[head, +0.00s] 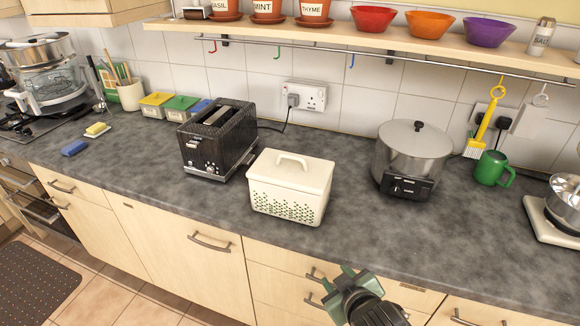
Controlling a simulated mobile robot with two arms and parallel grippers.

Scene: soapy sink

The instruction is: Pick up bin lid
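The bin is a cream-white box (287,205) with a pattern of green leaves and small holes on its front, standing on the grey worktop. Its lid (293,172) is cream-white with an arched handle (292,159) on top, and it sits on the bin, covering it. My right gripper (335,285) is low in the head view, in front of the drawers and apart from the bin. Its fingers look spread, with nothing between them. My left gripper is not in view.
A black toaster (215,139) stands close left of the bin. A steel cooker (410,152) with a lid is to the right, and a green mug (494,170) is beyond it. The shelf (375,42) and rail run above. The worktop in front of the cooker is clear.

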